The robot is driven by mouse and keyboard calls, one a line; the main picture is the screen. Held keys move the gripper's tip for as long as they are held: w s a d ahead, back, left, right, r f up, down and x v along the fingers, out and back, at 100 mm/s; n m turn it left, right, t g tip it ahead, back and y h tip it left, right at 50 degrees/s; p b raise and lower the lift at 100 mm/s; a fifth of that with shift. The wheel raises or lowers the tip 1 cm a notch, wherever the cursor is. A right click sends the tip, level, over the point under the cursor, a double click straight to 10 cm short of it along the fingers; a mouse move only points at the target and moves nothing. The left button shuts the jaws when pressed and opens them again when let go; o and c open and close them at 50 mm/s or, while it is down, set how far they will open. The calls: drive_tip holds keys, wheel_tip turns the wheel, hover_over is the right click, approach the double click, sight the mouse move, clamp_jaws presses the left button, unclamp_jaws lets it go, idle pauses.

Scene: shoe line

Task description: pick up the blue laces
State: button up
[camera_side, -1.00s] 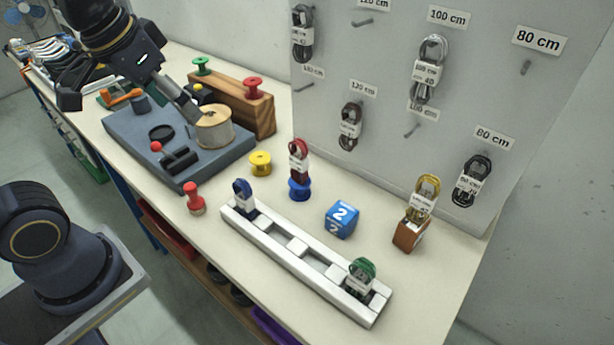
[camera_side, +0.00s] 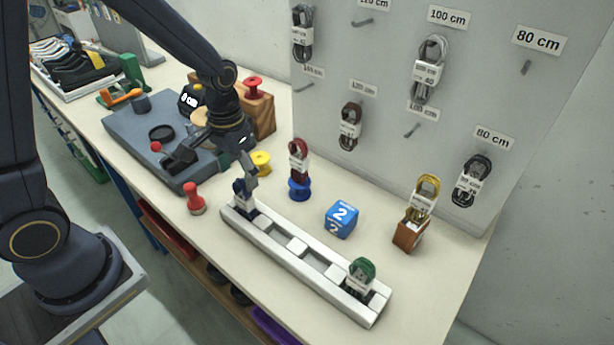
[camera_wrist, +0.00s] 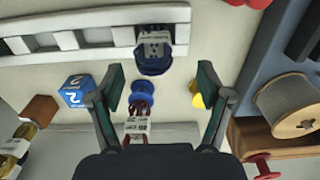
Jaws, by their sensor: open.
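The blue laces (camera_side: 239,189), a dark blue bundle with a white label band, stand in the far-left slot of the white slotted rack (camera_side: 292,262). They also show in the wrist view (camera_wrist: 154,62), at the end of the rack. My gripper (camera_side: 246,172) hangs just above the blue laces in the side view and partly overlaps them. In the wrist view my gripper (camera_wrist: 160,82) has its two fingers wide apart with nothing between the pads; the laces lie just beyond the fingertips, between their lines.
Red laces (camera_side: 298,160) stand on a blue spool close by, near a yellow spool (camera_side: 260,165). A blue cube (camera_side: 341,219), a red stamp (camera_side: 194,198) and green laces (camera_side: 361,274) are around the rack. A pegboard (camera_side: 390,100) rises behind.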

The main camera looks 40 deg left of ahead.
sight(243, 195)
drive_tip(key=f, duration=0.7)
drive_tip(key=shift+s+d, duration=0.1)
drive_tip(key=shift+d, duration=0.25)
drive_tip(key=c, duration=1.1)
